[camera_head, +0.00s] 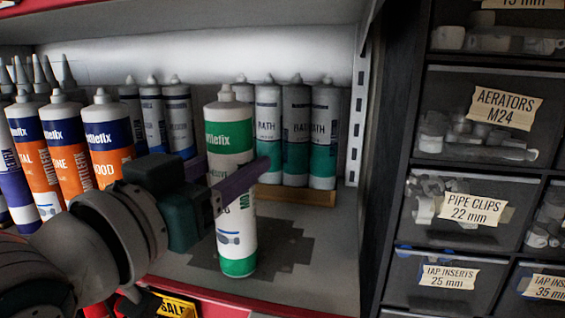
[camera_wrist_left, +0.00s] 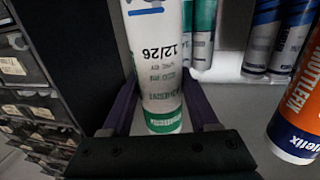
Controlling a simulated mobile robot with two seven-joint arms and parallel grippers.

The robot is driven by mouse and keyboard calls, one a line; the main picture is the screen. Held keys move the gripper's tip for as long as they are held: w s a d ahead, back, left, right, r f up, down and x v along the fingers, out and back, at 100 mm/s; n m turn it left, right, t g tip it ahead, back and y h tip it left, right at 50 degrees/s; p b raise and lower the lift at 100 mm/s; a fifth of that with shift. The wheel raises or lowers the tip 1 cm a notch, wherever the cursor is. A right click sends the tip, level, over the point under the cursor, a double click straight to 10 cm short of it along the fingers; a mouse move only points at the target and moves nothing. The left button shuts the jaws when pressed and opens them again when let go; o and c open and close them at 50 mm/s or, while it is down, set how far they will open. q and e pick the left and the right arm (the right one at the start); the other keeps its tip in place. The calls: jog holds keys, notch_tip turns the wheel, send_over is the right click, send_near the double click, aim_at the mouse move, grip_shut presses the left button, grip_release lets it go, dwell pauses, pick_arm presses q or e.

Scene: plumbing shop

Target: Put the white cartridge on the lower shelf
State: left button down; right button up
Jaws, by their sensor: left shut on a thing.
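The white cartridge (camera_head: 236,248) with green bands and a pale nozzle cap is upright at the front of a shelf (camera_head: 310,255). It also shows in the left wrist view (camera_wrist_left: 160,75), with a green band at its lower end. My left gripper (camera_head: 240,184) is shut on it around the middle, coming from the left. In the wrist view the purple fingers (camera_wrist_left: 160,108) lie on both sides of it. A shadow falls on the shelf around the cartridge; I cannot tell whether its base touches the shelf. My right gripper is not in view.
White-and-green cartridges (camera_head: 296,135) stand in a row behind, on a wooden strip (camera_head: 275,197). Orange-and-blue cartridges (camera_head: 108,140) stand at the left. A dark upright and labelled drawers (camera_head: 470,205) are at the right. Bare shelf lies right of the held cartridge.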

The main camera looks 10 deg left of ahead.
pick_arm(q)
jog(key=shift+w+r, duration=0.1)
jog(key=shift+w, duration=0.05)
jog(key=shift+f, duration=0.2)
jog(key=shift+c, duration=0.8)
grip_release()
